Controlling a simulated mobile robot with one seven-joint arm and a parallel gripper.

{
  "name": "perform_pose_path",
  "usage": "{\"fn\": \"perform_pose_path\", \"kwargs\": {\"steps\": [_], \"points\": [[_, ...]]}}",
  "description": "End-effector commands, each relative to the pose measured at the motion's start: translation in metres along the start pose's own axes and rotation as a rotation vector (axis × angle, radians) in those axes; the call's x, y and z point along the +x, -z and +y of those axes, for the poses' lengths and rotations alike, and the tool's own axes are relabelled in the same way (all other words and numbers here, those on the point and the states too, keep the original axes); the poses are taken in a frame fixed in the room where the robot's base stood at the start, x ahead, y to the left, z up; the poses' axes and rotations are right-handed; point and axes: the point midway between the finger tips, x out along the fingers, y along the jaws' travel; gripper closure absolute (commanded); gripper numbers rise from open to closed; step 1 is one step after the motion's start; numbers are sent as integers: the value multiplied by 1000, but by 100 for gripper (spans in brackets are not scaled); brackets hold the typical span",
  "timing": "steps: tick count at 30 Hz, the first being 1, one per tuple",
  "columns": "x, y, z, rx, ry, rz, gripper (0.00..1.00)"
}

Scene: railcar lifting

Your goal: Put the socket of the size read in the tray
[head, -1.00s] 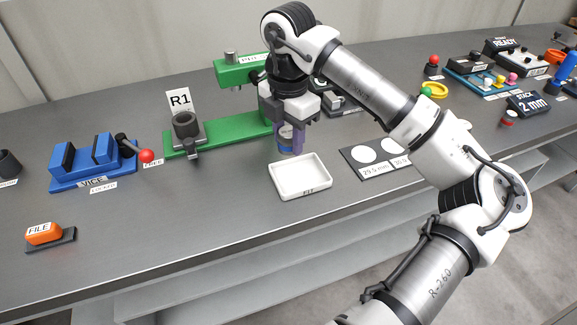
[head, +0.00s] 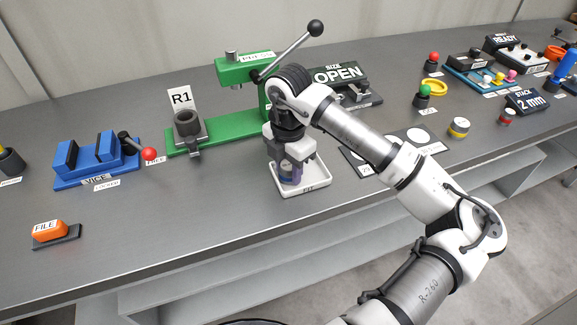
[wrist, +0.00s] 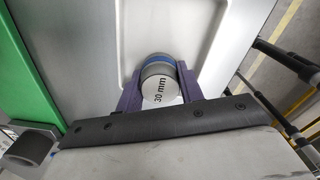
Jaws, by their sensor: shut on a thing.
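My gripper (head: 291,172) is over the white tray (head: 316,186) in the head view, low inside its rim. It is shut on a round socket (wrist: 158,90) with a blue band, whose grey face reads "30 mm" in the wrist view. In the head view the socket is mostly hidden between the purple fingers. The white tray also fills the area behind the socket in the wrist view (wrist: 200,20). I cannot tell whether the socket touches the tray floor.
A green press (head: 225,133) with a black-knobbed lever stands behind the tray, with a dark cup and an R1 card. A marked pad with white circles (head: 424,138) lies right.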

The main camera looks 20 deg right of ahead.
Motion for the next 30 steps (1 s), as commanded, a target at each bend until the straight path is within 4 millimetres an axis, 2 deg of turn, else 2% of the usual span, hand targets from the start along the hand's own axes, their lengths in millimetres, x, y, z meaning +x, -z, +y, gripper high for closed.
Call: {"fn": "perform_pose_path", "kwargs": {"steps": [3,4,8,16,21,23,30], "points": [[4,0,0,0,0,-1,89],[3,0,0,0,0,0,59],[2,0,0,0,0,0,42],[2,0,0,0,0,0,41],[-5,0,0,0,-1,-2,41],[-14,-1,1,0,-2,-4,41],[-67,-1,1,2,-1,-6,41]]}}
